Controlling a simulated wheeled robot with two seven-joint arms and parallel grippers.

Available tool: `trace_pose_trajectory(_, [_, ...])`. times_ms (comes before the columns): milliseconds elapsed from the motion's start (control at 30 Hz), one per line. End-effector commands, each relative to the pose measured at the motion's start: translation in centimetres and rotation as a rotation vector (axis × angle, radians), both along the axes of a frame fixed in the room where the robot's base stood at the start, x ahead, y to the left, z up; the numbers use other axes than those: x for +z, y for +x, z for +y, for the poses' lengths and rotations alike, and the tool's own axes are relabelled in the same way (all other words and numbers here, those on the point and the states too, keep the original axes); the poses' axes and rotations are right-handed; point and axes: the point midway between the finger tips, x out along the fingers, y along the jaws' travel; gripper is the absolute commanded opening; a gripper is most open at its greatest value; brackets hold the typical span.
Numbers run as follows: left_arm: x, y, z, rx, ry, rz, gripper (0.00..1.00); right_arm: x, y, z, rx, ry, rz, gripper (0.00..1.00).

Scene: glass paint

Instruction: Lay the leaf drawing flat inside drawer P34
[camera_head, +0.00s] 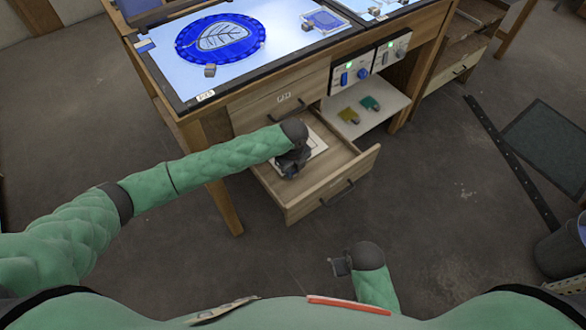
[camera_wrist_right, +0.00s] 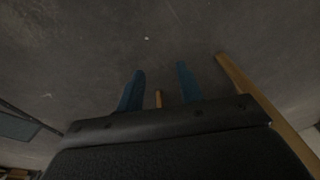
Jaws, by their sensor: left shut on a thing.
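A pale sheet (camera_head: 319,145), which I take for the leaf drawing, shows inside an open wooden drawer (camera_head: 335,187) below the light table. My left arm and gripper hide much of it, and no leaf on it can be made out. My left gripper (camera_head: 290,170) is down inside the drawer, shut on the sheet's near part. Whether the whole sheet lies flat is hidden. The drawer's label cannot be read. My right gripper (camera_head: 340,266) hangs low in front of the desk, away from the drawer; its blue fingers stand apart and empty in the right wrist view (camera_wrist_right: 160,90).
A blue round glass with a leaf pattern (camera_head: 219,38) lies on the lit table (camera_head: 275,62). A closed drawer (camera_head: 283,98) sits just above the open one. Coloured pieces (camera_head: 370,103) lie on a shelf to the right. The floor in front is clear.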

Motion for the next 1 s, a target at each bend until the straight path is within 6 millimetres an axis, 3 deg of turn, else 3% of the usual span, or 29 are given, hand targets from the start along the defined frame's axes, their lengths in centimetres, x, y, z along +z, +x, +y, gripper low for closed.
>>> trace_pose_trajectory(200, [-0.2,0.0,0.0,0.0,0.001,0.001,0.0,0.0,0.0,0.0,0.0,0.0,0.0,0.36])
trace_pose_trajectory(233, [-0.2,0.0,0.0,0.0,0.0,0.0,0.29,0.0,0.0,0.0,0.0,0.0,0.0,0.36])
trace_pose_trajectory(300, [-0.2,0.0,0.0,0.0,0.0,0.0,0.42,0.0,0.0,0.0,0.0,0.0,0.0,0.36])
trace_pose_trajectory(333, [-0.2,0.0,0.0,0.0,0.0,0.0,0.45,0.0,0.0,0.0,0.0,0.0,0.001,0.36])
trace_pose_trajectory(633, [0.0,0.0,0.0,0.0,0.0,0.0,0.45,-0.1,-0.1,-0.1,0.001,-0.001,0.002,0.36])
trace_pose_trajectory(800, [1.4,0.1,0.0,-0.001,0.0,-0.002,0.45,-0.1,-0.2,-0.1,0.002,-0.003,0.007,0.36])
trace_pose_trajectory(867, [2.3,0.1,0.0,-0.002,-0.002,-0.003,0.45,0.5,-0.3,-0.1,0.003,-0.002,0.009,0.36])
trace_pose_trajectory(1000, [5.0,0.1,0.0,-0.001,-0.001,-0.003,0.45,3.7,-0.3,0.1,-0.002,0.008,-0.005,0.36])
